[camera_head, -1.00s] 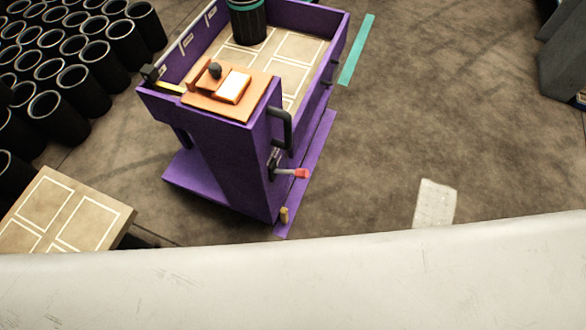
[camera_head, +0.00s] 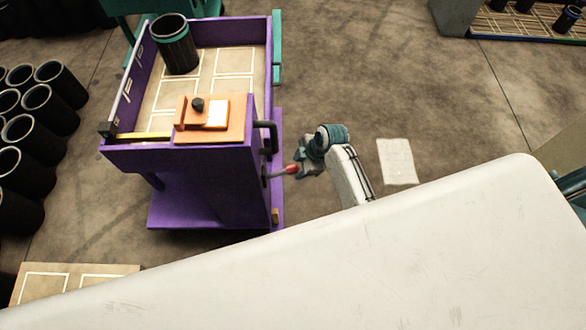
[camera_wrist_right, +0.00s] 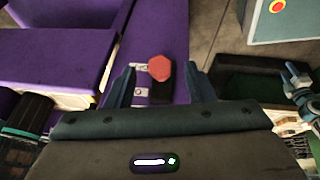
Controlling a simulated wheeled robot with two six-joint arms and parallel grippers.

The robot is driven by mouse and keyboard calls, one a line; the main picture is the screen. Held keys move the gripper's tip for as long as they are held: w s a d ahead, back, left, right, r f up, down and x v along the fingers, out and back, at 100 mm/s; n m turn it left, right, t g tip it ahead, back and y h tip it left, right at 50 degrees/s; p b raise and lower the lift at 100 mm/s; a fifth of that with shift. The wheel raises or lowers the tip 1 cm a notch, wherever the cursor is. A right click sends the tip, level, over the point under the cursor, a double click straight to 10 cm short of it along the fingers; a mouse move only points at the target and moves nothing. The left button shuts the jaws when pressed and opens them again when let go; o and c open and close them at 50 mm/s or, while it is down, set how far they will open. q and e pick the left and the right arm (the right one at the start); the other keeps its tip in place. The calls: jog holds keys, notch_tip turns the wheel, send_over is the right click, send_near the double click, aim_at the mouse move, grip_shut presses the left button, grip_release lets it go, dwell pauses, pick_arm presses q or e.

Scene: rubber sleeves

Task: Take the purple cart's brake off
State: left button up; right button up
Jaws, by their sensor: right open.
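The purple cart (camera_head: 213,185) stands on the floor left of the middle in the head view. Its brake lever sticks out from the cart's right side and ends in a red knob (camera_head: 291,169). My right gripper (camera_head: 304,168) is at the knob, to its right. In the right wrist view the red knob (camera_wrist_right: 160,68) shows between the two open fingers of my right gripper (camera_wrist_right: 160,85), apart from both. The knob's exact depth between the fingers is hard to tell. My left gripper is not in view.
A black sleeve with a teal band (camera_head: 174,44) stands in the cart's tray. An orange board (camera_head: 211,130) lies on the cart's near top, by a black handle (camera_head: 267,138). Black sleeves (camera_head: 48,108) crowd the left. Floor right of the cart is clear around a pale patch (camera_head: 396,161).

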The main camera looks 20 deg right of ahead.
aim_at(281, 173)
jog(key=shift+x, duration=2.45)
jog(key=shift+f, duration=0.1)
grip_shut()
